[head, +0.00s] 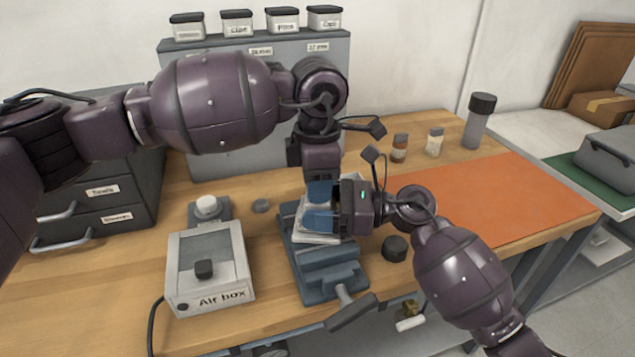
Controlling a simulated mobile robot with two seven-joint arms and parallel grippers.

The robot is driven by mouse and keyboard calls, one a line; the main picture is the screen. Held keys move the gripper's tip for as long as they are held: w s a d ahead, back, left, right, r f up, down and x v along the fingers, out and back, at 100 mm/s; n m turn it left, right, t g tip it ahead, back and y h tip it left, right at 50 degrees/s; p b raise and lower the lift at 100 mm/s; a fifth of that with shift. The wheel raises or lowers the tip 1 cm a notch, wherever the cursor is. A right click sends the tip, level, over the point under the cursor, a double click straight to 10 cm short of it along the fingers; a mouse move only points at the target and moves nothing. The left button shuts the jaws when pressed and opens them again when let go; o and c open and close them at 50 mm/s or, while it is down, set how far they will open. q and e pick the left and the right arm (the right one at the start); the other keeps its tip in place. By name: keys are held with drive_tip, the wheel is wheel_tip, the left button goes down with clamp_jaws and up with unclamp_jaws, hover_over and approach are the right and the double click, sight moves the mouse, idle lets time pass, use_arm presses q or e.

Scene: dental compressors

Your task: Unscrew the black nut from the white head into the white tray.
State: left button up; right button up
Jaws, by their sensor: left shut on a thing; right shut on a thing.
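My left gripper (319,192) points down from above over the blue-grey vise (328,285). My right gripper (320,217) comes in from the right at the same spot, just below it. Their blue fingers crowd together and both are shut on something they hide. A white part (312,238), perhaps the white head, shows under the fingers at the vise's top. I cannot make out the black nut between the fingers. I cannot surely identify the white tray; a pale edge shows behind the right gripper.
The air box (210,270) stands left of the vise, with a white-topped piece (206,207) behind it. A black round cap (395,248) lies right of the vise. Small jars (399,148) and a grey bottle (479,120) stand behind. The orange mat (510,205) is clear.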

use_arm(q)
drive_tip(key=shift+r, duration=1.15)
clamp_jaws()
drive_tip(key=shift+r, duration=1.95)
use_arm(e)
drive_tip(key=o, duration=1.8)
drive_tip(key=shift+d, duration=0.1)
